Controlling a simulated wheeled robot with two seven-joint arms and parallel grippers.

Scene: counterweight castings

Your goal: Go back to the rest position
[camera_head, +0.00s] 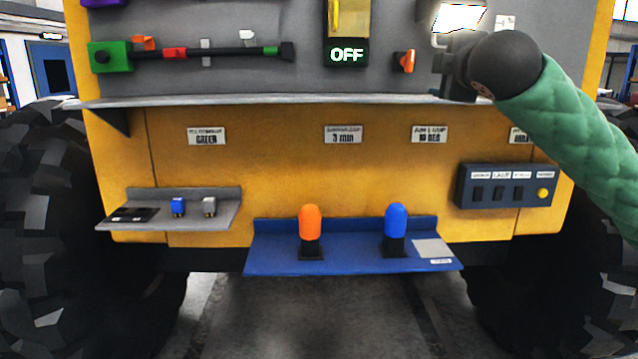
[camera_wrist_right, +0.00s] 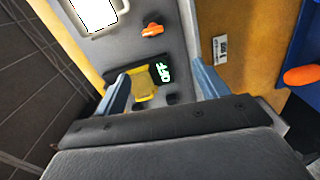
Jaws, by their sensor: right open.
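My right arm (camera_head: 590,135), in a green padded sleeve, comes in from the right in the head view. It reaches up to the grey panel, where its dark wrist hides part of that panel. In the right wrist view my right gripper (camera_wrist_right: 160,70) is open, with its two blue-grey fingers wide apart. The yellow switch plate (camera_wrist_right: 146,87) and the lit OFF sign (camera_wrist_right: 165,71) show between and beyond the fingers; I see no object held. My left gripper is not in view.
The grey panel carries an orange knob (camera_head: 404,61), the OFF sign (camera_head: 347,55) and a dark bar (camera_head: 230,52). Below, a blue shelf (camera_head: 350,264) holds an orange capsule (camera_head: 310,222) and a blue capsule (camera_head: 396,219). A switch box (camera_head: 507,186) is at right. Large tyres flank the machine.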

